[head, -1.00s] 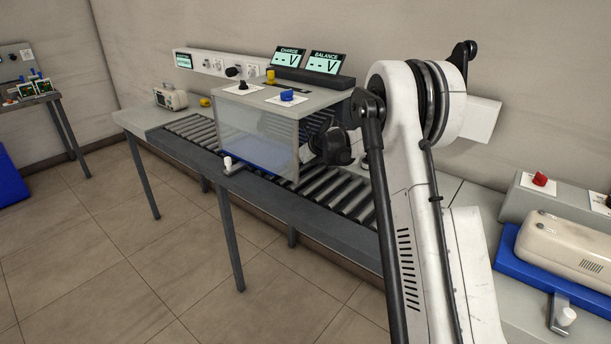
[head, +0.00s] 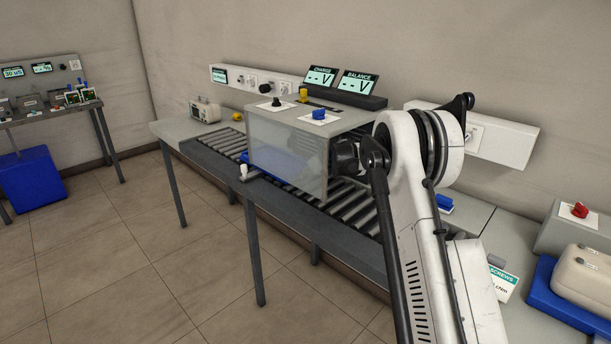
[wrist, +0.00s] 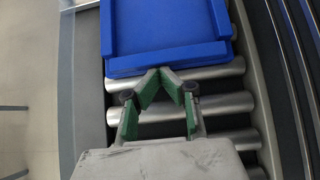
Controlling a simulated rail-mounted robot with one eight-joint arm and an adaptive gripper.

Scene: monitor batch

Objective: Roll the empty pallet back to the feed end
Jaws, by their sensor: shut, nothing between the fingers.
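The blue pallet (wrist: 165,30) lies empty, as far as it shows, on the metal rollers in the wrist view, with raised rims at its sides. My gripper (wrist: 160,73) is shut, its green-padded fingers meeting in a point at the pallet's near edge; it looks touching or nearly so. In the head view the pallet (head: 260,168) shows blue at the foot of the clear-walled booth (head: 285,145), partly outside its left end. My fingers are hidden there behind the booth and my dark wrist.
The roller conveyor (head: 345,203) runs from the bench's back left towards my arm. A white-tipped lever (head: 244,172) sticks out at its front edge. A beige case on a blue tray (head: 550,290) stands at the right. Bare rollers lie right of the booth.

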